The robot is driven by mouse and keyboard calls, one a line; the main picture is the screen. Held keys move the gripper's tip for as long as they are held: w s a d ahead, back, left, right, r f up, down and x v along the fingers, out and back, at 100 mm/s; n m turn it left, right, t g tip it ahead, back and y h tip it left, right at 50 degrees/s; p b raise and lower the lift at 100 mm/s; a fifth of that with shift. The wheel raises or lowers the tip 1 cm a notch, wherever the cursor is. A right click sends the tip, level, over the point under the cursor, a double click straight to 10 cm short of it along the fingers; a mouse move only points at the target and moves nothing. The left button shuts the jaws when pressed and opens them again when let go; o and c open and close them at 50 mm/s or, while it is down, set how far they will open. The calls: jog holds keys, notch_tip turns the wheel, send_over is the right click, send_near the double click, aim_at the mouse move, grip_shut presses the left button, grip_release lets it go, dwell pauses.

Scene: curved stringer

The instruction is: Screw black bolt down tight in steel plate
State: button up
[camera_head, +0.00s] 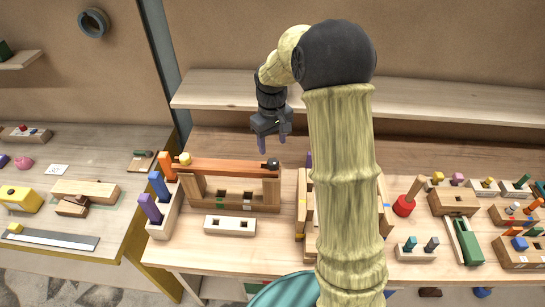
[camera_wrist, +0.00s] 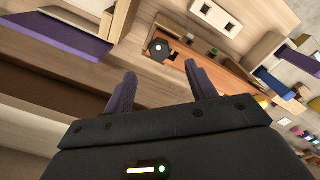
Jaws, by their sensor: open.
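The black bolt (camera_head: 272,163) has a round dark head and stands at the right end of an orange-brown bar (camera_head: 225,168). The bar spans two wooden supports; it looks orange rather than steel. A yellow bolt head (camera_head: 185,158) is at its left end. My gripper (camera_head: 272,145) is open and empty, its fingers pointing down just above the black bolt. In the wrist view the black bolt (camera_wrist: 158,47) shows beyond the gap between my open fingertips (camera_wrist: 160,70), not between them. The bolt's shank and how deep it sits are hidden.
A rack with orange, blue (camera_head: 158,185) and purple handles stands left of the bar. A pale block with holes (camera_head: 230,225) lies in front. Wooden fixtures stand to the right, partly behind my arm. A shelf (camera_head: 220,90) runs behind the bench.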

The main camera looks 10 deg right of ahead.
aim_at(272, 161)
notch_tip(272, 161, down, 8)
jog(key=shift+f+p, duration=0.25)
jog(key=shift+p, duration=0.8)
jog(key=shift+c, duration=0.5)
jog(key=c, duration=1.1)
jog(key=m, duration=0.3)
jog(key=shift+w, duration=0.1)
jog(key=shift+o, duration=0.2)
jog(key=shift+a+m, duration=0.2)
jog(key=shift+m, duration=2.1)
jog(key=shift+o, duration=0.2)
jog(key=shift+d+f, duration=0.1)
jog(key=shift+d, duration=0.05)
